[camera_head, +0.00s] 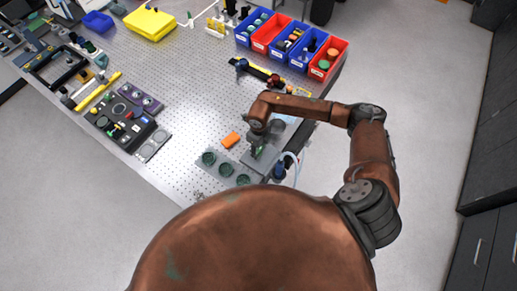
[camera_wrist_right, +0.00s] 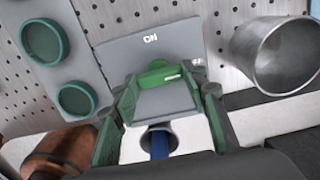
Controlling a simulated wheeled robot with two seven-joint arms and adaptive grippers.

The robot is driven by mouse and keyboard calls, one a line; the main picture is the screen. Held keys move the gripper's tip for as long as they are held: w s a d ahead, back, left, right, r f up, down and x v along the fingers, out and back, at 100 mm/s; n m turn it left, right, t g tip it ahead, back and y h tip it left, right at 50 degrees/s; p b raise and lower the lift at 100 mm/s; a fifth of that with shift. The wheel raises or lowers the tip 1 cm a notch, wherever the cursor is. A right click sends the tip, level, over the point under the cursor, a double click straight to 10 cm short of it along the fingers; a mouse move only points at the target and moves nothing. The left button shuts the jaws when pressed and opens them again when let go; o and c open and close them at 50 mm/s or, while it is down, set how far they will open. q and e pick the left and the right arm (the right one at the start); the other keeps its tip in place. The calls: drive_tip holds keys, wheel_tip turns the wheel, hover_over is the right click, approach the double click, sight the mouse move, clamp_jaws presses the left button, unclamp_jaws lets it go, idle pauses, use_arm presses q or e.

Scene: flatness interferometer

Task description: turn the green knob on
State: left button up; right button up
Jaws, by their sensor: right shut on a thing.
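The green knob (camera_wrist_right: 158,72) sits on a grey panel (camera_wrist_right: 185,38) in the right wrist view. A white "ON" label, upside down in this view, is above it, and a smaller white label, too small to read, is to its right. A pale mark shows on the knob's right part. My right gripper (camera_wrist_right: 167,88) has its green fingers on either side of the knob and is shut on it. In the head view this gripper (camera_head: 258,150) is over the panel near the table's front right edge, and the knob is hard to make out. My left gripper is not in view.
A metal cylinder (camera_wrist_right: 275,55) is close to the right of the panel. Blue and red bins (camera_head: 262,38) line the back right. The perforated table's middle is clear.

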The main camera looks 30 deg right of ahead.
sight(259, 150)
drive_tip(key=shift+f+n+b, duration=0.15)
drive_tip(key=shift+n+b, duration=0.25)
drive_tip(key=shift+b, duration=0.45)
drive_tip(key=n+b, duration=1.3)
drive_tip(key=b, duration=0.2)
drive_tip(key=shift+f, duration=0.1)
drive_tip(key=shift+r+n+b, duration=0.2)
drive_tip(key=shift+n+b, duration=1.8)
drive_tip(key=shift+n, duration=0.1)
drive_tip(key=o, duration=1.1)
drive_tip(key=shift+o, duration=0.3)
wheel_tip(259, 150, up, 12)
